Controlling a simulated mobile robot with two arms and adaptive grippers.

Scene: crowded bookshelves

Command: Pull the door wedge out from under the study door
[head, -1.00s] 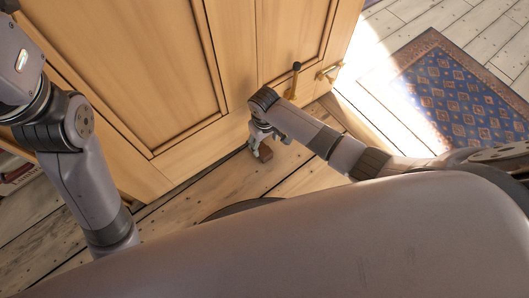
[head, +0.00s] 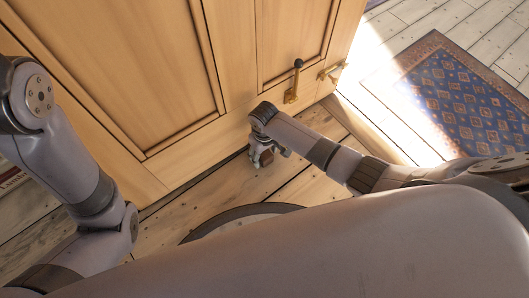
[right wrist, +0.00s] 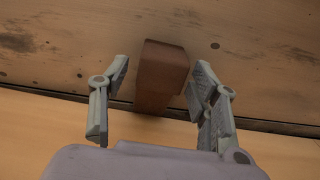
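The door wedge (right wrist: 160,72) is a dark reddish-brown block on the floorboards at the foot of the study door (head: 160,70). In the head view a small part of the wedge (head: 268,157) shows among the fingers. My right gripper (right wrist: 161,80) is open, with one finger on each side of the wedge. A gap shows between the wedge and the left finger; whether the right finger touches it I cannot tell.
The light wooden panelled door carries a dark-knobbed brass handle (head: 294,82) and a brass fitting (head: 331,71). A blue patterned rug (head: 465,100) lies at the right on pale floorboards. Books (head: 10,178) show at the left edge. Open floor (head: 215,195) lies in front of the door.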

